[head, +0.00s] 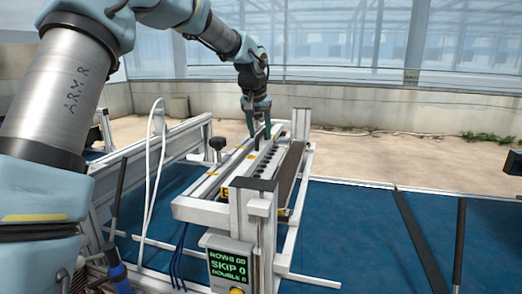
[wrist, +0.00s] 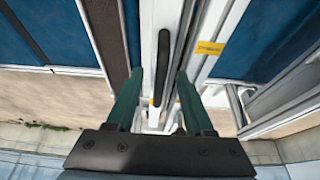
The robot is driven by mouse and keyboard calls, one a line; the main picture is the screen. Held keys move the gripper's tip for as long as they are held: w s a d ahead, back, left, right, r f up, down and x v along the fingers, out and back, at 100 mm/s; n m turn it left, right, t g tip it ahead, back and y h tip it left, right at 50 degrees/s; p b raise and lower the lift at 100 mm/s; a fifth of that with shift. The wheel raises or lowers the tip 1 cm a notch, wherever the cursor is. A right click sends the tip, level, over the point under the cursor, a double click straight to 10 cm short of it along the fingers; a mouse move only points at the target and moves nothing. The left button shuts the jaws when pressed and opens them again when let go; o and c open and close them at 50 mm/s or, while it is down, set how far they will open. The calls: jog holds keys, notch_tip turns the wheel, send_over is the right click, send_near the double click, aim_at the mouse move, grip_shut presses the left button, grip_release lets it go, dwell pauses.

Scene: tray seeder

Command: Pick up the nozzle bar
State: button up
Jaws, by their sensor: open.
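The nozzle bar (head: 263,161) appears to be the pale metal bar with a row of dark nozzles along the top of the seeder frame. My gripper (head: 258,136) is over its far half, pointing down, with its two green fingers apart. In the wrist view my gripper (wrist: 160,72) is open, with one finger on each side of a long dark handle-like strip (wrist: 163,68) on pale metal. Nothing is seen held. I cannot tell whether the fingers touch the bar or how high they are above it.
An upright metal post (head: 245,215) stands at the seeder's near end, with a green-lit counter display (head: 229,267) below. A black knob (head: 217,144) stands left of the bar. White hoses (head: 151,160) loop farther left. Blue matting (head: 350,230) to the right is mostly clear.

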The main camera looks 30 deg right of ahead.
aim_at(262, 145)
jog(key=shift+p+x, duration=1.35)
jog(key=shift+x, duration=2.05)
grip_shut()
